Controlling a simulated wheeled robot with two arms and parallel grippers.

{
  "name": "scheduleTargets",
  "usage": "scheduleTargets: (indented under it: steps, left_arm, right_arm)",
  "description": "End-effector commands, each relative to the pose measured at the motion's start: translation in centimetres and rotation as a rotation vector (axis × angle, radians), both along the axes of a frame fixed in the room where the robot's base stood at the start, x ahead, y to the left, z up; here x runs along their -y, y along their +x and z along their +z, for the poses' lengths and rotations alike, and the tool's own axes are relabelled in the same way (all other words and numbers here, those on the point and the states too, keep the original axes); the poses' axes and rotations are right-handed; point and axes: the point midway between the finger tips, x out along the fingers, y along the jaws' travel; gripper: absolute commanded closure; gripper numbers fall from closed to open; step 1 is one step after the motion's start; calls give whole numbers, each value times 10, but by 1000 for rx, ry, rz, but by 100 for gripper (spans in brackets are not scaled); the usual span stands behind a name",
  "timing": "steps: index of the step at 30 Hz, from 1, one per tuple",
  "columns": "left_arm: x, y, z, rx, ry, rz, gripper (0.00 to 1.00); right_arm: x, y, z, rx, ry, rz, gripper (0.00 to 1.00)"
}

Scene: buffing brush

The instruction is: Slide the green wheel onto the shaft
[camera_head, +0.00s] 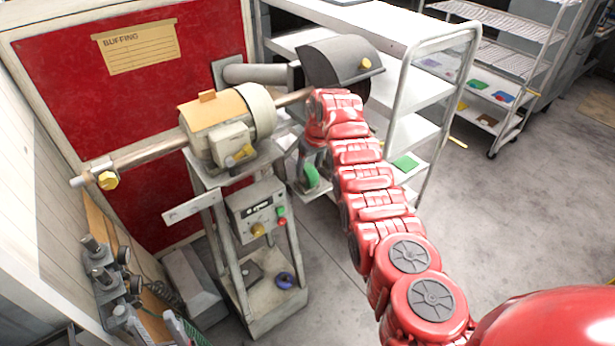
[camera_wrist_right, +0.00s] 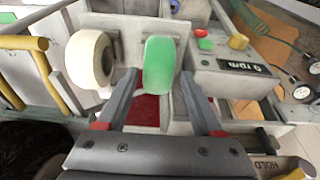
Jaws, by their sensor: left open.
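The green wheel (camera_head: 312,176) hangs below the end of my red right arm in the head view. In the right wrist view the green wheel (camera_wrist_right: 158,66) is seen edge-on between the fingers of my right gripper (camera_wrist_right: 160,80). The gripper appears shut on it. Another length of shaft (camera_head: 292,97) runs right toward a grey hood (camera_head: 338,62). My left gripper is not in view.
A pale wheel (camera_wrist_right: 90,58) stands left of the green one in the wrist view. The control panel (camera_head: 262,208) stands below the machine, left of my right gripper. A white shelf cart (camera_head: 430,92) is close behind my right arm. Open floor (camera_head: 520,210) lies to the right.

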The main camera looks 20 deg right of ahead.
Motion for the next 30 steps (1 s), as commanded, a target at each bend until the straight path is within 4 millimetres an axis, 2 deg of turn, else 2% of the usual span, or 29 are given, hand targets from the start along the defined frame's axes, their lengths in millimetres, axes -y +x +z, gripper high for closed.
scheduleTargets:
  steps: [1,9,11,17,30]
  left_arm:
    - [0,0,0,0,0,0,50]
    - [0,0,0,0,0,0,50]
    - [0,0,0,0,0,0,50]
    - [0,0,-1,0,0,0,50]
    - [0,0,-7,0,0,0,50]
  right_arm:
    - [0,0,0,0,0,0,44]
    - [1,0,0,-1,0,-1,92]
    - [1,0,0,-1,0,-1,100]
    - [0,0,2,-1,0,-1,100]
    - [0,0,29,1,0,-1,100]
